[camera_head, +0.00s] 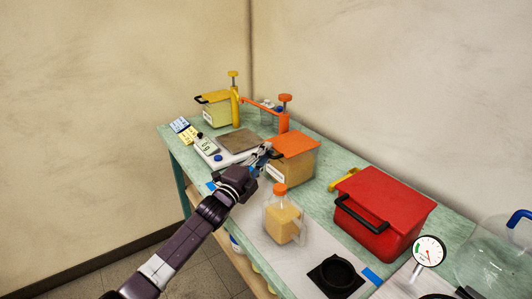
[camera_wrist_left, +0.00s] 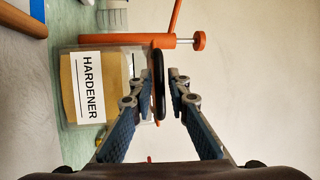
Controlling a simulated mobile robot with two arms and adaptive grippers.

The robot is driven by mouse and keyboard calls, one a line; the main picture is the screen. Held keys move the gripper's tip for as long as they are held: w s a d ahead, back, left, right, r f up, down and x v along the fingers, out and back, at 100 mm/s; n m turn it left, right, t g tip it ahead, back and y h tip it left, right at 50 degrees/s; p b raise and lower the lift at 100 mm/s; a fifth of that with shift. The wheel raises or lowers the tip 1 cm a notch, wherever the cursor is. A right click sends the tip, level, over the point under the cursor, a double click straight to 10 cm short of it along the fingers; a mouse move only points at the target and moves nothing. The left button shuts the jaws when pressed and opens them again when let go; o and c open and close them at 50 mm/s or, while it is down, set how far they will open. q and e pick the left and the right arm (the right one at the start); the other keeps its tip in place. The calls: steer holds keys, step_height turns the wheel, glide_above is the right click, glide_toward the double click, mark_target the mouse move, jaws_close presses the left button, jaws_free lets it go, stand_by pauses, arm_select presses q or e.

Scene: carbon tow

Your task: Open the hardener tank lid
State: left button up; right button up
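The hardener tank (camera_head: 290,170) is a clear box with tan contents and an orange lid (camera_head: 293,143), which lies flat on it. In the left wrist view the tank (camera_wrist_left: 125,63) shows sideways, with a white HARDENER label (camera_wrist_left: 88,86) and a black handle (camera_wrist_left: 159,85) at the lid's edge. My left gripper (camera_head: 266,150) is at the tank's near left side. In the left wrist view its fingers (camera_wrist_left: 161,84) are apart, one on each side of the handle, with a narrow gap visible beside it. My right gripper is not seen.
An orange clamp post (camera_head: 284,115) stands behind the tank. A scale (camera_head: 228,145) and a yellow-lidded tank (camera_head: 215,112) are farther left. An orange-capped bottle (camera_head: 283,218) stands in front. A red box (camera_head: 384,208) and a gauge (camera_head: 428,251) are to the right.

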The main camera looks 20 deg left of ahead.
arm_select(q)
steer(key=shift+w, duration=0.1)
jaws_close()
stand_by(0.4)
